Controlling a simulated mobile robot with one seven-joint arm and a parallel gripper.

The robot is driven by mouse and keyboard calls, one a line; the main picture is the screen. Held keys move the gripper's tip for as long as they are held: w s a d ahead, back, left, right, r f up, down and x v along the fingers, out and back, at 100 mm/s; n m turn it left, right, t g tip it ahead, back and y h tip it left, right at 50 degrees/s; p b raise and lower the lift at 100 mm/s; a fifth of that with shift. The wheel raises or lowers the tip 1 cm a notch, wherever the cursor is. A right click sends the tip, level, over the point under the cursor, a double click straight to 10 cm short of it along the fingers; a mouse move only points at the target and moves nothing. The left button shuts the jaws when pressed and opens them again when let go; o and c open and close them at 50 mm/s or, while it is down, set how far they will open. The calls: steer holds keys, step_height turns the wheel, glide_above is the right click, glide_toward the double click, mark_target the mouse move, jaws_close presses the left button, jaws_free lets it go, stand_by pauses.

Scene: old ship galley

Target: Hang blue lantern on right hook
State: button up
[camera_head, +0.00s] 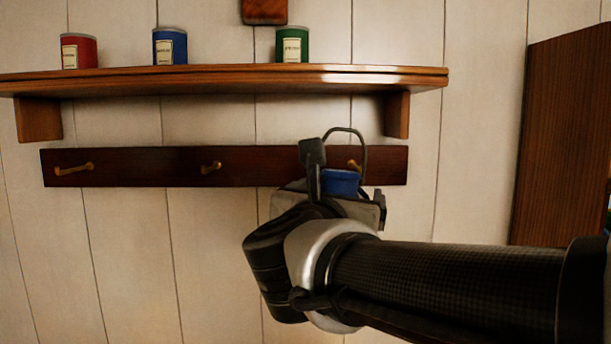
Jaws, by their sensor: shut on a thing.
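The blue lantern (341,181) is in the head view, right of centre, mostly hidden behind my gripper. Its blue top and its thin wire handle (364,144) show above the fingers. My gripper (345,188) is shut on the lantern in front of the right end of the dark hook rail (130,167). The right brass hook (354,165) shows inside the handle's loop as seen from here. I cannot tell whether the handle is over the hook or only in front of it.
A wooden shelf (230,80) runs above the rail, with a bracket (396,115) close to the lantern's handle. Red (78,51), blue (170,47) and green (292,45) tins stand on it. A tall wooden cabinet (565,140) is at the right. The wall below the rail is clear at left.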

steer(key=shift+r, duration=0.1)
stand_by(0.3)
steer(key=w+d+f+n+t+b, duration=0.2)
steer(key=w+d+f+n+b, duration=0.15)
steer(key=d+f+b, duration=0.4)
steer(key=a+f+b+x, duration=0.1)
steer(key=x, duration=0.8)
steer(key=shift+w+f, duration=0.3)
steer(key=shift+w, duration=0.35)
stand_by(0.7)
steer(key=shift+w+a+b, duration=0.1)
steer(key=shift+b, duration=0.4)
stand_by(0.5)
